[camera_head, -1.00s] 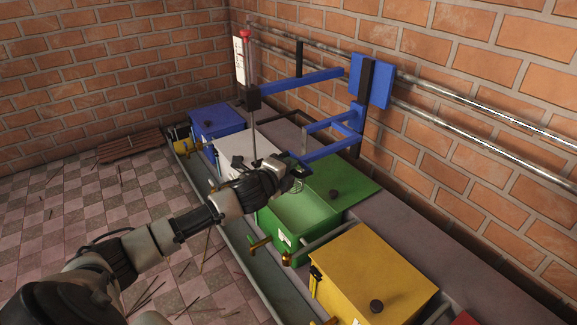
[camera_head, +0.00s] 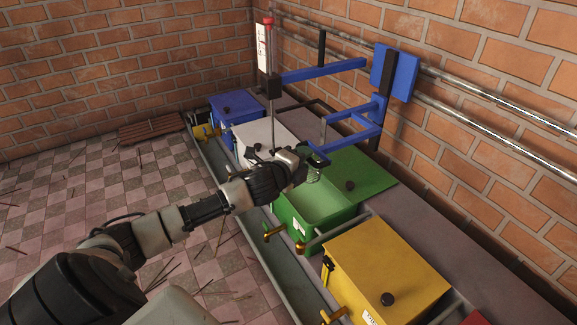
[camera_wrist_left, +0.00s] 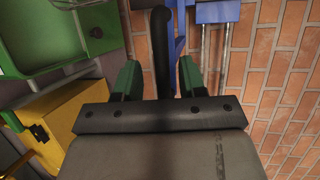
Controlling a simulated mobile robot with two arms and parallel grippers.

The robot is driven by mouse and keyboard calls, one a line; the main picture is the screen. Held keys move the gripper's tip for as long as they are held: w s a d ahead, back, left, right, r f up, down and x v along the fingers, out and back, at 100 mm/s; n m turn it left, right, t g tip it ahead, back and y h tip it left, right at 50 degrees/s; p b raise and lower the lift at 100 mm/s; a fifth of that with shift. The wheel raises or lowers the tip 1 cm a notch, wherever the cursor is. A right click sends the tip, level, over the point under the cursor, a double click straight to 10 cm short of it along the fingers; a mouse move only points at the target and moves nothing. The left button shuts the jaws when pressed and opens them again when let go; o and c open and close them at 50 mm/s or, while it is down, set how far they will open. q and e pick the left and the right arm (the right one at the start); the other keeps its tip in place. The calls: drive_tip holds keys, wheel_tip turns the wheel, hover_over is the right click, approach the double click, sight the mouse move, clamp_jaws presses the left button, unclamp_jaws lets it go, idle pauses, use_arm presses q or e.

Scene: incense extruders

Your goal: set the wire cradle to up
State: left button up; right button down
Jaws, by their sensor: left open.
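The wire cradle (camera_head: 313,174) is a small wire coil hanging under the end of a blue bracket arm (camera_head: 352,140), just above the open green tank (camera_head: 318,207). My left gripper (camera_head: 300,163) is beside the cradle and the blue arm's end, and partly hides both. In the left wrist view my left gripper (camera_wrist_left: 158,78) is open, its green-padded fingers on either side of a black upright bar (camera_wrist_left: 160,45). I cannot tell whether they touch it. Blue bracket parts (camera_wrist_left: 180,40) show behind the bar. My right gripper is not in view.
A thin vertical rod (camera_head: 271,115) with a red top stands close behind my gripper. White (camera_head: 262,135), blue (camera_head: 236,105) and yellow (camera_head: 385,262) tanks flank the green one. Metal pipes (camera_head: 480,125) run along the brick wall. The tiled floor (camera_head: 90,215) at left is mostly open.

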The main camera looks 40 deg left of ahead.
use_arm(q)
drive_tip(key=s+r+p, duration=0.1)
drive_tip(key=s+p, duration=0.1)
drive_tip(key=s, duration=0.6)
drive_tip(key=shift+s+r, duration=0.35)
